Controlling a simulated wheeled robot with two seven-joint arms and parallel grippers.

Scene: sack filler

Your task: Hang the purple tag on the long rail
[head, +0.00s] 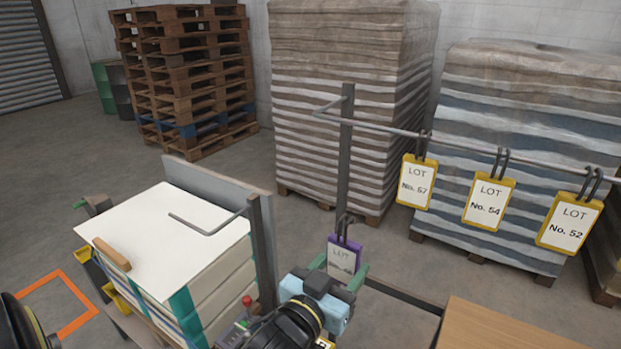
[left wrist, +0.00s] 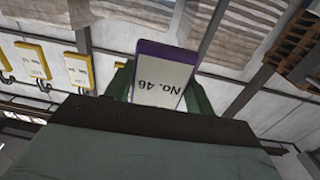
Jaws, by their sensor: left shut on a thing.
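The purple tag (head: 345,256) has a white label and a dark hook loop at its top. In the left wrist view the purple tag (left wrist: 161,77) reads No. 46, upside down. My left gripper (head: 342,275) is shut on the tag's lower part, between green fingers, and holds it upright in the air. The long rail (head: 390,128) runs from a grey post to the right edge, above and to the right of the gripper. Three yellow tags, No. 57 (head: 416,182), No. 54 (head: 488,203) and No. 52 (head: 569,225), hang on it. The right gripper does not show.
A short bent rail (head: 215,228) on its own post stands left of the gripper, over a stack of white sacks (head: 165,240). A wooden tabletop (head: 505,325) is at lower right. The rail's stretch between its post and tag No. 57 is free.

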